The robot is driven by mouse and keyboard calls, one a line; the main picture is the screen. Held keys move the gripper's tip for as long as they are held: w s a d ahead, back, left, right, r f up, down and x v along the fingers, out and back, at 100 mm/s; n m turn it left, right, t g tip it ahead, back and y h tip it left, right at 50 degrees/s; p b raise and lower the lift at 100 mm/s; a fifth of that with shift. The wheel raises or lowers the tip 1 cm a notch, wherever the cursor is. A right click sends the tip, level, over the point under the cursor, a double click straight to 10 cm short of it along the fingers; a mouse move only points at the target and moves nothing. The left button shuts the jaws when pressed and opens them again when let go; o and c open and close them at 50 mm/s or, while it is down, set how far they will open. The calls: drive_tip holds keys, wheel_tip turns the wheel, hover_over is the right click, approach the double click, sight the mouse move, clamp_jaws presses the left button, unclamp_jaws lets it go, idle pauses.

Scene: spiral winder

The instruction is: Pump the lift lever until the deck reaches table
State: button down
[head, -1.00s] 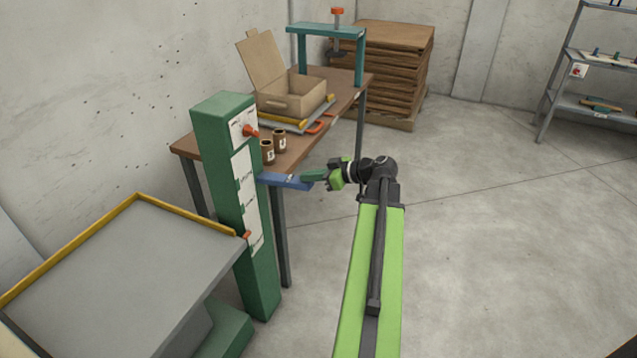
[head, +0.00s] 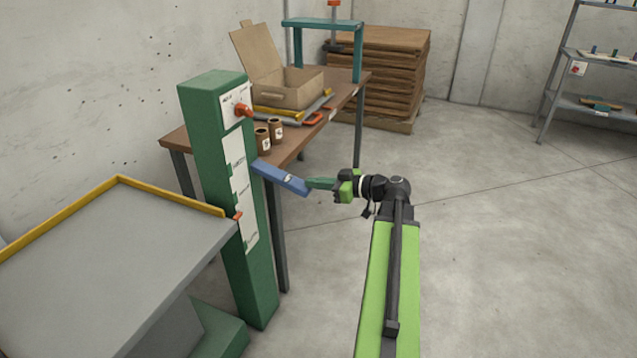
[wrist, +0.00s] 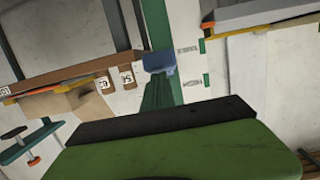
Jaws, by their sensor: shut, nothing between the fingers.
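The blue lift lever (head: 281,178) sticks out from the green column (head: 222,170) and slopes down to the right. My gripper (head: 310,184) is shut and empty, its dark green fingers at the lever's outer end. In the wrist view the fingers (wrist: 159,88) reach to the blue lever (wrist: 159,62); whether they touch is unclear. The grey deck (head: 100,255) with yellow edging is left of the column, lower than the wooden table (head: 300,145). An orange pointer (head: 238,215) at the deck's corner lies by the lower labels on the column.
A red knob (head: 243,111) sits high on the column. The table holds an open cardboard box (head: 290,88), two brown jars (head: 269,135) and a teal press frame (head: 322,24). Stacked boards (head: 385,75) and a shelf rack (head: 590,80) stand behind. The floor right is clear.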

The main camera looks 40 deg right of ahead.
drive_tip(key=shift+a+f, duration=0.4)
drive_tip(key=shift+r, duration=0.25)
wheel_tip(320, 180, up, 5)
drive_tip(key=p, duration=0.6)
drive_tip(key=s+d+f+b, duration=0.1)
drive_tip(key=s+d, duration=0.4)
drive_tip(key=s, duration=0.4)
drive_tip(key=shift+s+d+b, duration=0.4)
idle(0.5)
